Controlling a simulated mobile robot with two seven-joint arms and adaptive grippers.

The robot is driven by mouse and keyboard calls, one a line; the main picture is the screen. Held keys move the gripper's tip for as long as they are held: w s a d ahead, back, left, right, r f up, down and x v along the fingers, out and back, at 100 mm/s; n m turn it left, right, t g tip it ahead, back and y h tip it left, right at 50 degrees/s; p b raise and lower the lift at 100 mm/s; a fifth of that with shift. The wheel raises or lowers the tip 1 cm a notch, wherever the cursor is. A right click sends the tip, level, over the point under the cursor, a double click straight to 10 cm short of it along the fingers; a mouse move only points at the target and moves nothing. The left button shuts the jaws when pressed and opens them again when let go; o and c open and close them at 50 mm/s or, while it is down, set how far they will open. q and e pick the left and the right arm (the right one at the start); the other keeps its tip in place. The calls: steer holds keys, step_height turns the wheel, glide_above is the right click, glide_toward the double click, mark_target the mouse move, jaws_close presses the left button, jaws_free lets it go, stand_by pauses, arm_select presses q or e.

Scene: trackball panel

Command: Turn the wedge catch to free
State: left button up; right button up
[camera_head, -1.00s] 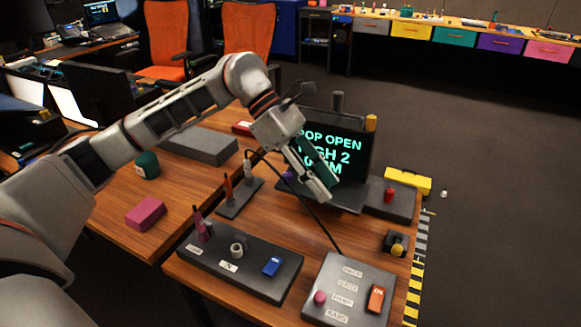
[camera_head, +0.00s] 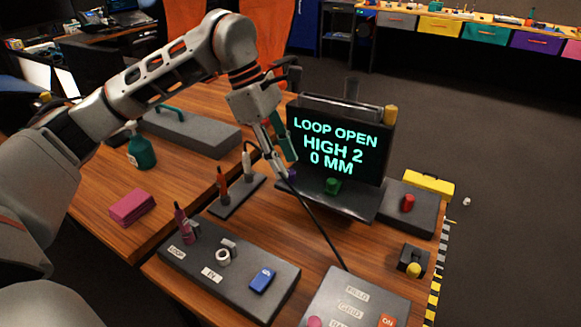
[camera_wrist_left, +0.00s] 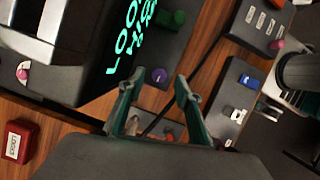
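No part is labelled as the wedge catch, so I cannot tell for sure which it is. A small purple knob (camera_head: 291,173) sits at the left of the dark display base; in the left wrist view the purple knob (camera_wrist_left: 159,75) shows between and beyond the fingertips. A green piece (camera_head: 332,186) stands on the base before the screen; it also shows in the left wrist view (camera_wrist_left: 172,20). My left gripper (camera_head: 285,165) is open and empty, its green-padded fingers close to the purple knob. The left wrist view shows the fingers apart (camera_wrist_left: 157,90). My right gripper is not in view.
The screen (camera_head: 338,143) reads "LOOP OPEN HIGH 2 0 MM". A dark cable (camera_head: 315,222) runs past the gripper. A control panel (camera_head: 230,266) with a blue switch lies in front. A red-knobbed box (camera_head: 408,212) stands right of the display. Bare wood (camera_head: 290,225) lies between.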

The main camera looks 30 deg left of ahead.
arm_select(q)
steer(key=shift+x, duration=0.95)
steer(key=shift+d+f, duration=0.1)
steer(key=shift+f, duration=0.05)
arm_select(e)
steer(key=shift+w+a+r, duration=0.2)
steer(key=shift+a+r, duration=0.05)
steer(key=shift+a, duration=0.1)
arm_select(q)
jaws_close()
